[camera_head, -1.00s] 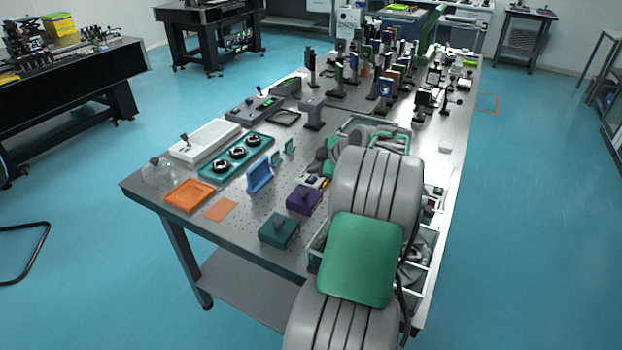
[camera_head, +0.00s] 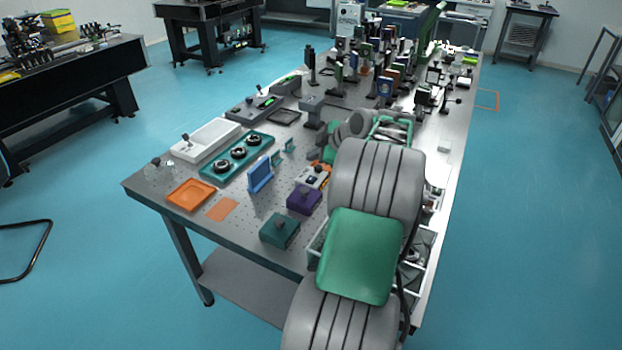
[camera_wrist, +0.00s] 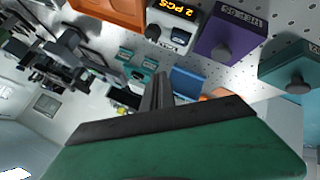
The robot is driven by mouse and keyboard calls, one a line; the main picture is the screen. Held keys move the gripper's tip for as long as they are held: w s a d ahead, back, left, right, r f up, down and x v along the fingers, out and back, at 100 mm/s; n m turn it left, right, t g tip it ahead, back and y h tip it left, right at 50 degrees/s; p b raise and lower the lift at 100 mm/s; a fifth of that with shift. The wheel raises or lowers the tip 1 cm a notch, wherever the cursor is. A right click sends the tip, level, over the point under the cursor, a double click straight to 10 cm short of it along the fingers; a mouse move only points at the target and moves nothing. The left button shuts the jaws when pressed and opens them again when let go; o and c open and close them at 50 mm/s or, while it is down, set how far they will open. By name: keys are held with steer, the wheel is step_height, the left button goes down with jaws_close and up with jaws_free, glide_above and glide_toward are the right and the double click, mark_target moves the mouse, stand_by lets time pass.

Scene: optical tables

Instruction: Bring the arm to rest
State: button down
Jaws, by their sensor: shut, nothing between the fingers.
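My arm, grey with a green section, reaches forward over the right side of the optical table (camera_head: 262,207) in the head view. It hides part of the table and my gripper's fingers there. In the wrist view my gripper (camera_wrist: 158,80) shows as two narrow dark fingers together, with nothing between them. Beyond the fingers lie a blue upright piece (camera_wrist: 187,82), a purple box (camera_wrist: 228,40) with a knob and a teal box (camera_wrist: 292,68). The gripper appears apart from them.
On the table's left are an orange tray (camera_head: 190,195), a teal tray (camera_head: 236,156) with several round pieces, and a white tray (camera_head: 206,140). Many optical mounts (camera_head: 385,85) crowd the far end. White bins lie partly under my arm.

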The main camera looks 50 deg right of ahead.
steer(key=w+a+r+m+g+y, duration=0.1)
steer(key=a+m, duration=0.1)
steer(key=a, duration=1)
steer(key=w+a+r+m+g, duration=0.1)
steer(key=w+a+g, duration=0.1)
steer(key=a, duration=0.9)
steer(key=s+a+f+m+g, duration=0.3)
steer(key=s+a+f+m, duration=0.1)
steer(key=s+a, duration=1.4)
steer(key=shift+a+f+m+h, duration=0.2)
steer(key=shift+a+m+h, duration=0.1)
steer(key=shift+a+m, duration=0.6)
steer(key=shift+a, duration=0.15)
